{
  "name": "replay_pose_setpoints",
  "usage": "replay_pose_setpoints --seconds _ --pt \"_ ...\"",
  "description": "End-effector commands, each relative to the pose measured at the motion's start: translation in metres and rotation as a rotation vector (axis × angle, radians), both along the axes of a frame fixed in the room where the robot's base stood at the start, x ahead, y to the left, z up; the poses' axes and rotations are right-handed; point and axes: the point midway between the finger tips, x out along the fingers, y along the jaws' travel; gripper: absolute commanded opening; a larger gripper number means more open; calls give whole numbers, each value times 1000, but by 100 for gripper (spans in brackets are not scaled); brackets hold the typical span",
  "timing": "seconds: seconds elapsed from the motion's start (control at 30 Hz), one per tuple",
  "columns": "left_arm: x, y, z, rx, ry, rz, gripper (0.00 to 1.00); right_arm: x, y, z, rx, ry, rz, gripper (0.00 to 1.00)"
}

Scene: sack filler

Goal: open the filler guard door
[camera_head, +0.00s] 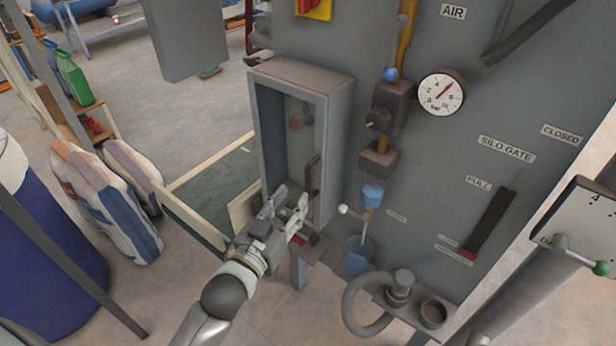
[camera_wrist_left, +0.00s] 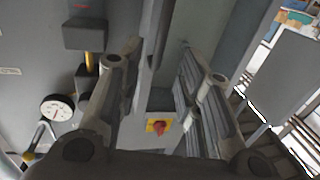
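The filler guard door (camera_head: 285,135) is a grey frame with a clear pane on the front of a grey box, and it looks closed. A dark curved handle (camera_head: 313,174) stands at its lower right. My left gripper (camera_head: 289,200) is in front of the door's lower part, beside the handle, with its fingers apart. In the left wrist view the open fingers (camera_wrist_left: 158,85) have a grey upright bar (camera_wrist_left: 151,50) showing between them. I cannot tell whether the fingers touch the door or handle. My right gripper is not in view.
A pressure gauge (camera_head: 441,92) and a valve assembly (camera_head: 385,120) are on the grey panel to the right. A blue cup (camera_head: 358,256) and a curved grey pipe (camera_head: 358,302) are lower right. Striped sacks (camera_head: 108,200) and a low wooden frame (camera_head: 192,222) are at left.

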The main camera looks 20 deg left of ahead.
Motion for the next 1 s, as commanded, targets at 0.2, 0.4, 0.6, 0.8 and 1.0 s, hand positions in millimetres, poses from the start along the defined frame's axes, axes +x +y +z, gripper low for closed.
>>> replay_pose_setpoints --seconds 0.2,0.4,0.6,0.8,1.0 --pt "38 -6 3 0 -1 0 34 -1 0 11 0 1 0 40" --pt "67 -11 2 -1 1 -1 34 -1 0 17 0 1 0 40" --pt "82 -13 1 -2 0 -1 34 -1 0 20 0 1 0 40" --pt "85 -14 0 -1 1 -1 34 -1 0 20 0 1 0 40" --pt "85 -13 0 -1 1 -1 27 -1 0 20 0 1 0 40"
